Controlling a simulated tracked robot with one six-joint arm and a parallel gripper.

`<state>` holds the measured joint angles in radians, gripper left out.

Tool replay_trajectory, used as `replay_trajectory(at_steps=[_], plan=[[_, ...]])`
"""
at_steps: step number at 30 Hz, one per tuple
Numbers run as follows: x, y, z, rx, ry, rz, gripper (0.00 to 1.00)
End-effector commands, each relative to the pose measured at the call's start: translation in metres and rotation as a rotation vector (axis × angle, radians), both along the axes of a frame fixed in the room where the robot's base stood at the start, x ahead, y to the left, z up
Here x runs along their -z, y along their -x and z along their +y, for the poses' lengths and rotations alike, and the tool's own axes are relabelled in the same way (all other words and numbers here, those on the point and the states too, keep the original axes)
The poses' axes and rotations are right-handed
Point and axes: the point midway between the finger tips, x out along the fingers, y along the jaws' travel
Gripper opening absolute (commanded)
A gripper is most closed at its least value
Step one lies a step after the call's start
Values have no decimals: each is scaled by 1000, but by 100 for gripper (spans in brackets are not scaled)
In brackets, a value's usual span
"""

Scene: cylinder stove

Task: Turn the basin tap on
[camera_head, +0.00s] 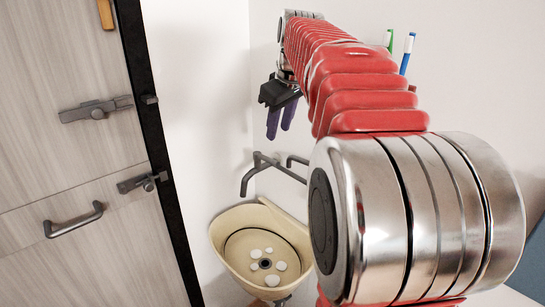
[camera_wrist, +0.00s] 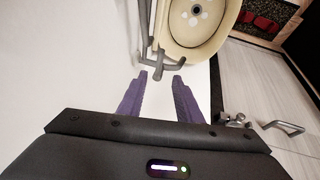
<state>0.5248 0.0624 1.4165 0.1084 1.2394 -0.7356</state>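The dark grey basin tap (camera_head: 262,160) is fixed on the white wall above the cream basin (camera_head: 218,238); its spout bends down over the bowl. A second grey bar (camera_head: 293,161), perhaps its lever, shows to the right, partly hidden by my arm. My gripper (camera_head: 279,130) has purple fingers pointing down, above the tap in the head view. In the wrist view my gripper (camera_wrist: 159,78) is open, its fingers apart and nothing clearly held. The grey tap (camera_wrist: 170,63) appears just beyond the fingertips there, one end near the gap; I cannot tell whether they touch.
A wood-toned door or cabinet (camera_head: 70,160) with grey latches and a handle (camera_head: 74,221) stands at the left, edged by a black frame. The white wall (camera_head: 195,90) lies close beside my gripper. Blue and green sticks (camera_head: 407,54) show behind my arm.

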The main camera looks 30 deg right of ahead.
Motion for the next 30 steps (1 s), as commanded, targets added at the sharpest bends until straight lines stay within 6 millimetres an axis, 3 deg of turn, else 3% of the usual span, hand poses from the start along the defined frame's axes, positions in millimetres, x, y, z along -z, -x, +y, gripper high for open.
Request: replay_trajectory(at_steps=[24,30], plan=[[105,-47,-13,0,-1,2,32],[120,-53,-15,0,-1,1,32]])
